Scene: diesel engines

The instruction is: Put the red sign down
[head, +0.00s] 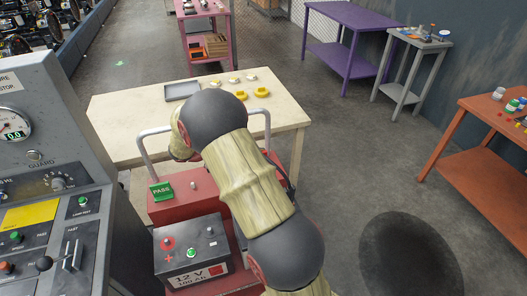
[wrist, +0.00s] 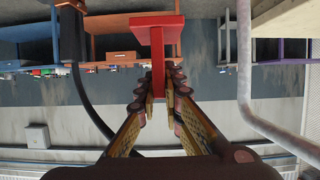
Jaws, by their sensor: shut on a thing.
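The red sign (wrist: 157,30) shows in the wrist view as a flat red plate on a red stem. My gripper (wrist: 158,90) is shut on the stem, with a finger on each side. The sign is held clear of the fingertips, and I see no surface touching it. In the head view my own arm hides the gripper and the sign. A green PASS sign (head: 162,191) stands on the red cart (head: 168,211) in front of the cream table (head: 125,112).
The cream table carries a grey tray (head: 182,91) and several yellow pieces; its left part is bare. A 12 V battery (head: 190,262) sits on the cart, beside a metal handle (head: 145,158). A grey control panel (head: 95,190) stands left. An orange table (head: 480,172) stands right.

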